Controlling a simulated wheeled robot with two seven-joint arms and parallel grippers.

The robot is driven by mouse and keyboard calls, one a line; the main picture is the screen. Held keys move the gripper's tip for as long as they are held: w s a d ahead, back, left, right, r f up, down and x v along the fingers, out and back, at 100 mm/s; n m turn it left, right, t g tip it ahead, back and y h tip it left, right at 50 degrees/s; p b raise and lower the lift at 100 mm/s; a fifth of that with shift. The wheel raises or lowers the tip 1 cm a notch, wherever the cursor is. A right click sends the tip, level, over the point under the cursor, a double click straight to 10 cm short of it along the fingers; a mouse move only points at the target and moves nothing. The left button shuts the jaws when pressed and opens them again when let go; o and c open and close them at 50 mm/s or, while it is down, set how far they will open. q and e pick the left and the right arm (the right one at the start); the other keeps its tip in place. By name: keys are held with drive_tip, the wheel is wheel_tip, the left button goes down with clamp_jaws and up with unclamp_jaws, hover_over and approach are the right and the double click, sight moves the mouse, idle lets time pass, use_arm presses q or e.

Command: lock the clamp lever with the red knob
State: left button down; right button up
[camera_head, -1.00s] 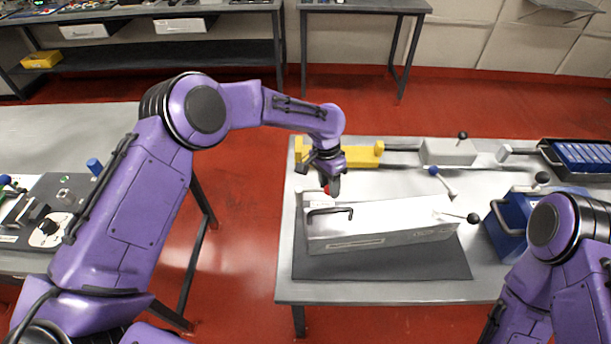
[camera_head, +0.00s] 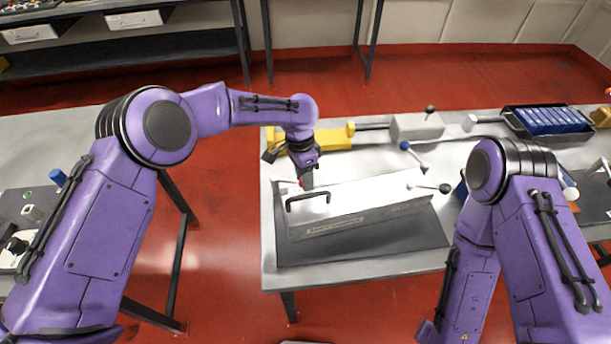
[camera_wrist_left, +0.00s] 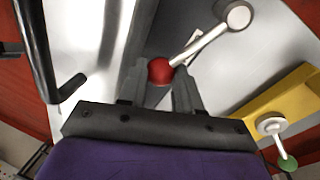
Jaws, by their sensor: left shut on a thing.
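The red knob (camera_wrist_left: 160,70) sits between the two fingers of my left gripper (camera_wrist_left: 161,88) in the left wrist view. The fingers are shut on it. A pale lever rod (camera_wrist_left: 187,56) runs from the knob up to a round pivot (camera_wrist_left: 238,15). My right gripper is outside the frames.
A black handle (camera_head: 308,198) stands on the case. A blue-knob lever (camera_head: 405,146) and a black-knob lever (camera_head: 445,188) are at its right end. A yellow block (camera_head: 335,138) lies behind my left gripper. A dark mat (camera_head: 400,243) lies under the case.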

use_arm(q)
drive_tip(key=shift+s+a+f, duration=0.2)
drive_tip(key=shift+a, duration=0.05)
drive_tip(key=c, duration=1)
unclamp_jaws()
drive_tip(key=shift+o, duration=1.3)
drive_tip(key=shift+a, duration=0.1)
drive_tip(key=shift+s+a+r, duration=0.1)
drive_tip(key=shift+s+r, duration=0.05)
drive_tip(key=shift+r, duration=0.05)
drive_tip(key=shift+w+r, duration=0.2)
drive_tip(key=shift+r, duration=0.1)
wheel_tip(320, 180, up, 10)
drive_tip(key=w+b, duration=0.1)
drive_tip(key=b, duration=0.1)
drive_tip(key=shift+w+a+f, duration=0.15)
drive_tip(key=shift+w+a, duration=0.1)
drive_tip(key=shift+a, duration=0.2)
